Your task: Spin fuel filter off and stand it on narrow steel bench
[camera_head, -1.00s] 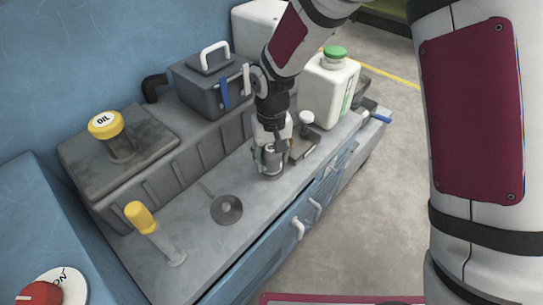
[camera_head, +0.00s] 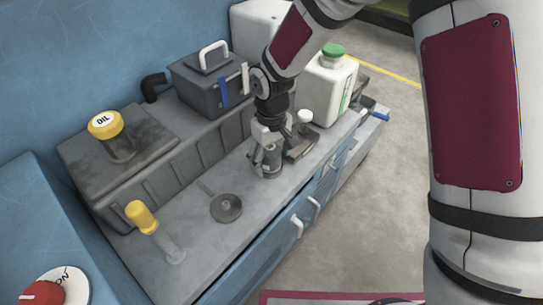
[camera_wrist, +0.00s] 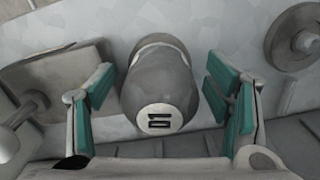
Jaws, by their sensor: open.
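A grey cylinder, apparently the fuel filter (camera_wrist: 158,80), shows between my fingers in the wrist view. Its near end has a round white label with dark characters. In the head view the filter (camera_head: 268,168) is upright on the grey worktop, mostly hidden by my gripper. My gripper (camera_head: 267,152) points down over it; in the wrist view my gripper (camera_wrist: 165,95) has its teal pads spread, one on each side, with visible gaps to the filter. The grey steel bench top (camera_head: 215,180) runs along the blue cabinet.
A small tray (camera_head: 300,145) and a white-capped item (camera_head: 305,117) are close behind my gripper. A white jug (camera_head: 330,88), a dark box (camera_head: 208,85), a yellow OIL cap (camera_head: 104,124), a grey disc (camera_head: 226,208) and a yellow-handled tool (camera_head: 140,216) surround it. Bench between disc and filter is clear.

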